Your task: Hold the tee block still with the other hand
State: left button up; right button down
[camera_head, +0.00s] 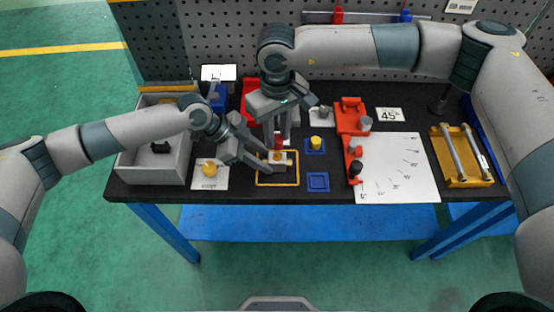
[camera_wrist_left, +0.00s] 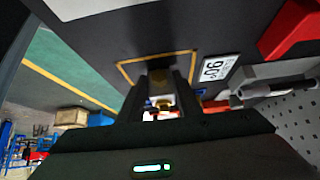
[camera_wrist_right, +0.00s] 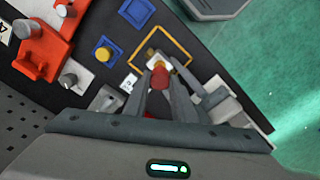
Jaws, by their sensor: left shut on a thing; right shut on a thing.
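The tee block (camera_head: 281,158), pale with brass-coloured parts, sits inside a yellow square outline (camera_head: 297,181) on the black table. My left gripper (camera_head: 268,160) comes in low from the left and is shut on the tee block, whose brass part (camera_wrist_left: 163,102) shows between its fingers in the left wrist view. My right gripper (camera_head: 279,135) points down from above and is shut on a red piece (camera_wrist_right: 160,76), directly over the tee block. Whether the red piece touches the block or is just above it, I cannot tell. My fingers hide part of the block.
A grey bin (camera_head: 185,160) stands at the left. A yellow knob (camera_head: 209,168) sits on a white card. An empty blue square (camera_head: 318,182) lies just right. Red fixtures (camera_head: 350,117), an angle sheet (camera_head: 410,180) and a yellow tray (camera_head: 462,182) fill the right side.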

pick_arm(q)
jog(key=o, duration=1.3)
jog(key=shift+o, duration=0.2)
jog(key=shift+a+r, duration=0.1)
jog(key=v, duration=1.1)
jog(key=shift+a+r, duration=0.25)
jog(key=shift+s, duration=0.1)
pick_arm(e)
jog(key=shift+s, duration=0.1)
